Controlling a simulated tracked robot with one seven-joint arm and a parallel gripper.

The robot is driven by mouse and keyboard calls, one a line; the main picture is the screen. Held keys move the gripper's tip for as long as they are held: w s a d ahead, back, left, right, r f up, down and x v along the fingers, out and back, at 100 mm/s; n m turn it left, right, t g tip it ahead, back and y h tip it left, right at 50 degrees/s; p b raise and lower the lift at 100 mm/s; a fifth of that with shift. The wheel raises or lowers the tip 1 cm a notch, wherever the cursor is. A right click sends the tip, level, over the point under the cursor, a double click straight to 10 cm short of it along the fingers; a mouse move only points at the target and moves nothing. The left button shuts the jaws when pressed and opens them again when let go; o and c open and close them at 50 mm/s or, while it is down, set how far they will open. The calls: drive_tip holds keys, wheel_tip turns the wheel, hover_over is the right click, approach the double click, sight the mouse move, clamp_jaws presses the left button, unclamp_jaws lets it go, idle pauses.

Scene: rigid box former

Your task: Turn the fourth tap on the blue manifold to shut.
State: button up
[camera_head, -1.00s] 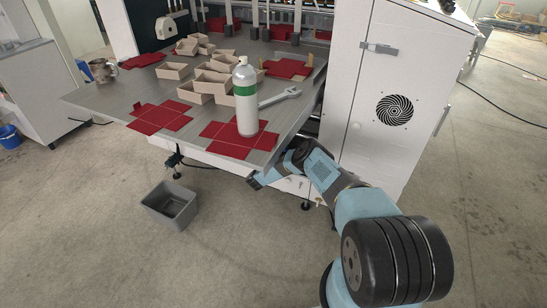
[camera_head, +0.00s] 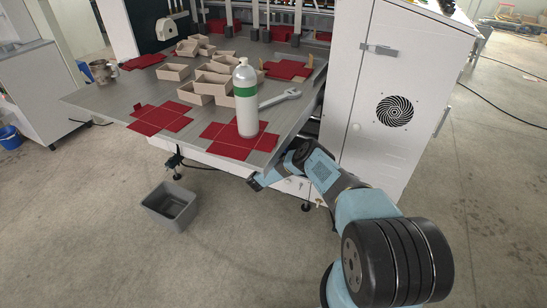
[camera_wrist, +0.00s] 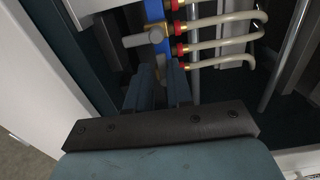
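In the wrist view the blue manifold (camera_wrist: 154,10) runs up and down at the top middle. A grey tap handle (camera_wrist: 143,39) sticks out to its left. Red fittings (camera_wrist: 182,50) with pale hoses (camera_wrist: 222,42) leave its right side. My gripper (camera_wrist: 160,72) is at the lower part of the manifold, its two fingers apart with a narrow gap between them. The fingers hide what lies there, so I cannot tell whether a tap is between them or touched. In the head view my arm reaches below the table's edge, and the manifold and fingertips are hidden.
A white cabinet (camera_head: 385,120) stands right of my arm. The grey table (camera_head: 110,97) above it bears a bottle (camera_head: 246,105), a wrench (camera_head: 281,98), red blanks and boxes. A grey bin (camera_head: 168,208) is on the floor. A metal rod (camera_wrist: 287,55) stands right of the hoses.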

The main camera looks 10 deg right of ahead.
drive_tip(key=o, duration=0.3)
drive_tip(key=shift+o, duration=0.2)
drive_tip(key=shift+w, duration=0.1)
drive_tip(key=shift+a, duration=0.1)
drive_tip(key=v, duration=1.3)
drive_tip(key=shift+s, duration=0.35)
drive_tip(key=shift+a, duration=0.15)
